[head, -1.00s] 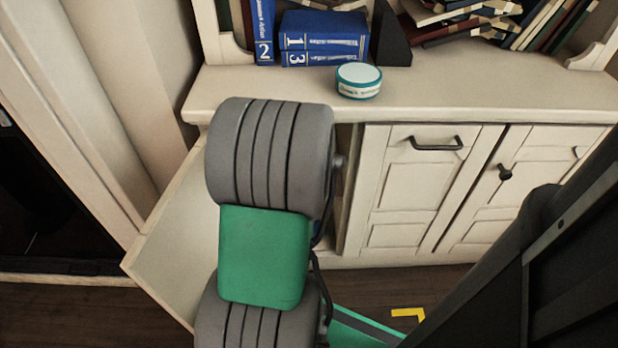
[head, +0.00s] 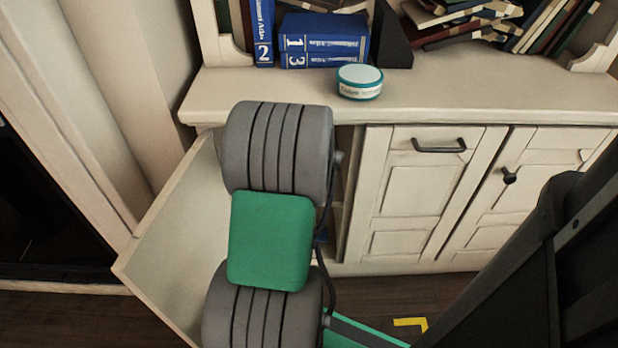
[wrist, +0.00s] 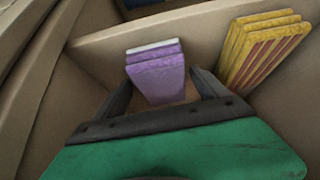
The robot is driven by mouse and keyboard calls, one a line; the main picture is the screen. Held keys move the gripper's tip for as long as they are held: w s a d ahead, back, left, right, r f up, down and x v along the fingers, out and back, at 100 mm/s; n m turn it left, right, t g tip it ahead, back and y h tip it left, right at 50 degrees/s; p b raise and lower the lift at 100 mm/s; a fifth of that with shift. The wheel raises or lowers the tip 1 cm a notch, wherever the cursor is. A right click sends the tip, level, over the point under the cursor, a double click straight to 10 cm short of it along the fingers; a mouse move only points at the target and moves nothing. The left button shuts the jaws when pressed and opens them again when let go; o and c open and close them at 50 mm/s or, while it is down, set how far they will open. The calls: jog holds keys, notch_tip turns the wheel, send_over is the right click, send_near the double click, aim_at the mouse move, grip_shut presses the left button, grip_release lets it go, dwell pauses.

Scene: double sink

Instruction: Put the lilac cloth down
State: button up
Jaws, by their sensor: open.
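The lilac cloth (wrist: 157,72) is folded in layers with a pale top edge. It stands in a beige compartment in the wrist view, between the fingers of my gripper (wrist: 162,82). The fingers are open, one on each side of the cloth, with a visible gap on its right. I cannot tell whether the left finger touches it. In the head view my arm hides the compartment, so neither the cloth nor the gripper shows there.
A yellow folded stack with reddish stripes (wrist: 265,45) leans right of the cloth. An open cabinet door (head: 175,235) stands left of my arm. The counter (head: 480,100) holds a round tin (head: 360,82), with blue books (head: 325,42) behind it. Closed doors (head: 425,190) are on the right.

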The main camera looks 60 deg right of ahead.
jog(key=p+v, duration=0.1)
jog(key=v, duration=0.1)
jog(key=p+v, duration=0.1)
jog(key=v, duration=0.1)
jog(key=p+v, duration=0.1)
jog(key=v, duration=0.2)
jog(key=shift+w+d+r, duration=0.1)
jog(key=shift+w+d, duration=0.05)
jog(key=shift+w, duration=0.2)
jog(key=shift+s+a+r+p, duration=0.15)
jog(key=shift+a+r+p, duration=0.05)
jog(key=shift+a+p, duration=0.1)
jog(key=shift+r, duration=0.1)
